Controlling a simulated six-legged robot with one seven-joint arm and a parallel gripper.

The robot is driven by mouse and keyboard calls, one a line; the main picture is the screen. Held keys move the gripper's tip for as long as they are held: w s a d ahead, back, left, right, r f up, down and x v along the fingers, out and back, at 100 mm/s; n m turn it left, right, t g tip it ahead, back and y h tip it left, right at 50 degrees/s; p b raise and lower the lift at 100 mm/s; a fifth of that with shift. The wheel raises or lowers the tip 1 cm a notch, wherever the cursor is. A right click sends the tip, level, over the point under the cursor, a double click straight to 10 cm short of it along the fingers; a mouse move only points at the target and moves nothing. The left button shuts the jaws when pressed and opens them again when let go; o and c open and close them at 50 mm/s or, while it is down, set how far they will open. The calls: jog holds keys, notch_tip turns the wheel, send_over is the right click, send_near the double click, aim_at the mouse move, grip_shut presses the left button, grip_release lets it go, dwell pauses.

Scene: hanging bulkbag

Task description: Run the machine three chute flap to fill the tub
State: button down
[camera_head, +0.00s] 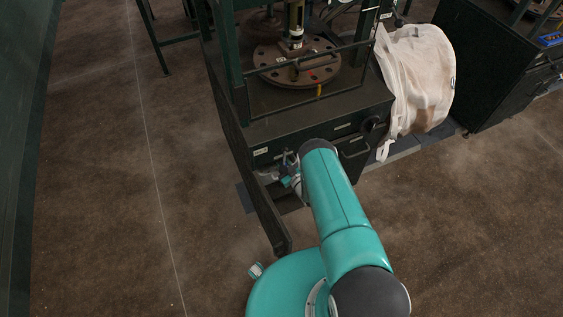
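A dark green machine (318,118) stands at the top middle, with a rusty round flanged plate (325,70) inside its frame. Drawer fronts with small labels are on its near side. I cannot make out a number on it, a chute flap or a tub. My teal arm reaches up from the bottom toward the machine's near front. My gripper (289,168) is small and partly hidden beside the arm's end, close to the drawer front. I cannot tell whether it touches anything or whether it is open.
A white bulk bag (420,78) hangs against the machine's right side. Another dark cabinet (490,70) stands at the top right. A dark upright panel (240,160) runs along the machine's left front. The brown floor (100,180) is clear at left and lower right.

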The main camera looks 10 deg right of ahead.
jog(key=shift+w+r+m+g+h, duration=0.25)
jog(key=shift+r+g+h, duration=0.25)
jog(key=shift+r+g, duration=0.45)
jog(key=shift+g+h, duration=0.3)
jog(key=shift+g, duration=0.55)
jog(key=c, duration=1.1)
grip_release()
jog(key=shift+c, duration=0.2)
jog(key=shift+s, duration=0.1)
jog(key=v, duration=1.3)
jog(key=shift+s+r, duration=0.15)
jog(key=shift+s, duration=0.15)
jog(key=shift+d, duration=0.15)
